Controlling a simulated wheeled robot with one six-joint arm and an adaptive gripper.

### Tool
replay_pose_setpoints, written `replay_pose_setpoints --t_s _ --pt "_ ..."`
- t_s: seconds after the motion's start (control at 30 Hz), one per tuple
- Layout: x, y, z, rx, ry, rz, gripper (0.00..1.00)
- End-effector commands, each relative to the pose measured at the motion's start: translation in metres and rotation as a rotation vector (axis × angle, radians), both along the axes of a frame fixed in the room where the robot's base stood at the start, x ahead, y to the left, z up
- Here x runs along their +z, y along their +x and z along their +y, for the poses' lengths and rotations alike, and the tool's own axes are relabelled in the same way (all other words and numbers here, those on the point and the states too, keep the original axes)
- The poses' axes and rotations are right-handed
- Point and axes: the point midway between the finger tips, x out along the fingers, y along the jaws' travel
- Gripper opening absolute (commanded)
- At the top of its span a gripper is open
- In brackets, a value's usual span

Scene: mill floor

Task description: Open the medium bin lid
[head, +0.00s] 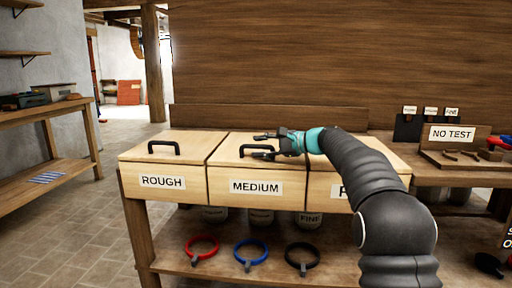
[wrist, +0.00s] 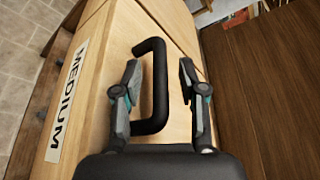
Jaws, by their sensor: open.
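The medium bin (head: 229,190) is a light wooden box with a white MEDIUM label, in the middle of a row of bins on a bench. Its lid (head: 226,147) lies flat and closed. A black bar handle (wrist: 158,85) stands on the lid; it also shows in the head view (head: 243,149). My gripper (head: 263,145) is over this lid, reaching in from the right. In the wrist view, my gripper (wrist: 158,78) is open, with one finger on each side of the handle's bar. I cannot tell whether either finger touches it.
The rough bin (head: 161,183) with its own black handle stands to the left. The third bin is partly behind my arm. Red (head: 202,247), blue (head: 251,252) and black (head: 302,258) rings lie on the lower shelf. A wooden backboard (head: 270,118) rises behind the bins.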

Motion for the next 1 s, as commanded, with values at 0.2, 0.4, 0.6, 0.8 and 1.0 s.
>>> replay_pose_setpoints --t_s 0.2,0.4,0.6,0.8,1.0 --pt "-0.003 0.006 0.015 0.0 0.0 0.0 0.41" --pt "-0.004 0.006 0.017 -0.001 -0.001 0.0 0.41" --pt "-0.004 0.006 0.016 -0.001 -0.001 0.0 0.19" --pt "-0.004 0.006 0.016 -0.001 -0.001 0.0 0.0" --pt "-0.003 0.005 0.016 0.0 0.0 0.0 0.0"
